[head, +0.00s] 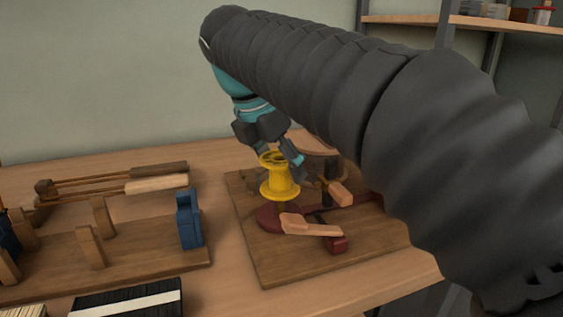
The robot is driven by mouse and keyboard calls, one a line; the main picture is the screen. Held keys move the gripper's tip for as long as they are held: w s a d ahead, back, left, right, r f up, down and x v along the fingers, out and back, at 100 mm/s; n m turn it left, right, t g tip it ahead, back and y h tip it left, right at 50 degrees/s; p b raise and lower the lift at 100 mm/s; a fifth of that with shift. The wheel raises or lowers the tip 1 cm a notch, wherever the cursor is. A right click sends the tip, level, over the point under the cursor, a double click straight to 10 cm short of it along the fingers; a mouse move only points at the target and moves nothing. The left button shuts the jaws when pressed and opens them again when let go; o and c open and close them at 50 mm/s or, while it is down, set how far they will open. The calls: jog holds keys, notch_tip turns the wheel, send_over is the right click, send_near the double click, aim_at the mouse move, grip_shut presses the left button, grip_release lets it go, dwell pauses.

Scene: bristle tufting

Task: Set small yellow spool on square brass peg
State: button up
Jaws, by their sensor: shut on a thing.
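The yellow spool (280,185) is upright, with a wide lower flange and a narrower waist. My gripper (279,160) comes down on it from above, with its dark and teal fingers shut at the spool's top. The spool is above a dark red round base (270,217) on a wooden board (275,263). A thin upright shows just under the spool, but I cannot tell whether it is the square brass peg or whether the spool touches it. The arm and spool hide part of the board.
Light wooden paddles (310,227) and dark red pieces lie close to the spool on the board. On the left, a wooden rack (150,262) carries long-handled tools and a blue block (189,219).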

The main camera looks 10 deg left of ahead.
aim_at(281, 179)
jog(key=shift+f+b, duration=0.55)
jog(key=shift+f, duration=1)
jog(key=shift+p, duration=0.45)
jog(key=shift+f, duration=0.95)
dwell(1.0)
jog(key=o, duration=1.2)
jog(key=shift+o, duration=0.2)
jog(key=v, duration=1.2)
